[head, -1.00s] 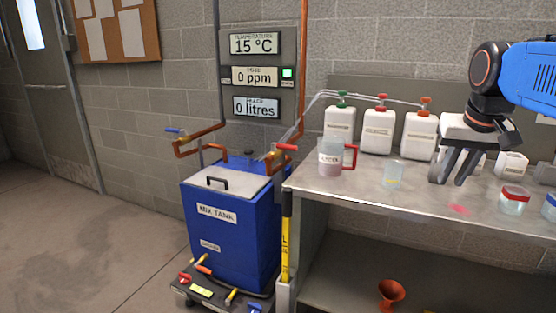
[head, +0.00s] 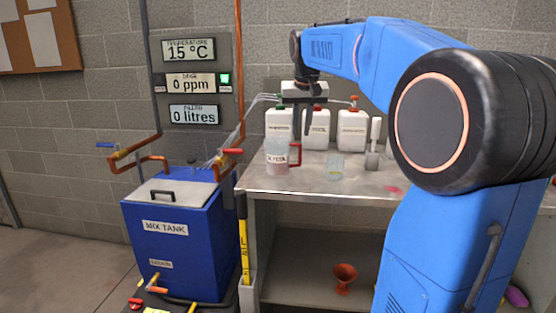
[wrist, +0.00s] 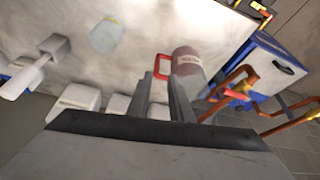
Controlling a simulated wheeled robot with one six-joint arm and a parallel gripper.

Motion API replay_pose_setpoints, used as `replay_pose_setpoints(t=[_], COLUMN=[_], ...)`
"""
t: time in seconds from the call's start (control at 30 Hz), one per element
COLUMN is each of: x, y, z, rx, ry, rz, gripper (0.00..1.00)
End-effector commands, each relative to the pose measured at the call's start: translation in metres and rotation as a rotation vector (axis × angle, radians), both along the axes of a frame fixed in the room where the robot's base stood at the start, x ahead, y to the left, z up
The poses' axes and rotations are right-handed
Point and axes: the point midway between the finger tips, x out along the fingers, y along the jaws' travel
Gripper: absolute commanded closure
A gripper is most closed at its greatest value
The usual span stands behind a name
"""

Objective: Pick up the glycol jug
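The glycol jug (head: 276,158) is a clear jug with a label, pinkish liquid low inside and a red handle on its right. It stands upright on the bench (head: 300,186), near its left end. My gripper (head: 300,136) points down just above the red handle, open and empty. In the wrist view, the jug (wrist: 187,64) shows beyond the fingertips. Its red handle lies in line with the gap between the two fingers of my gripper (wrist: 162,80). I cannot tell how far the tips are from the handle.
White jerrycans (head: 352,130) stand behind the jug. A clear beaker (head: 336,167) and a grey, pale-handled item (head: 374,146) are to its right. The blue mix tank (head: 180,250) stands left of the bench. An orange funnel (head: 344,279) sits on the lower shelf.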

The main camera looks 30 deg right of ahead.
Motion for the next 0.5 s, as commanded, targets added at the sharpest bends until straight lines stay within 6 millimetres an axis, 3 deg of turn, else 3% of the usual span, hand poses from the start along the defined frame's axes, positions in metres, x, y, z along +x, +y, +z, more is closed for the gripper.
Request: replay_pose_setpoints(t=[0.23, 0.5], x=[0.015, 0.023], y=[-0.007, -0.010], z=[-0.041, -0.061], rx=[0.001, 0.000], ry=[0.002, 0.000], rz=[0.000, 0.000], gripper=[0.81, 0.81])
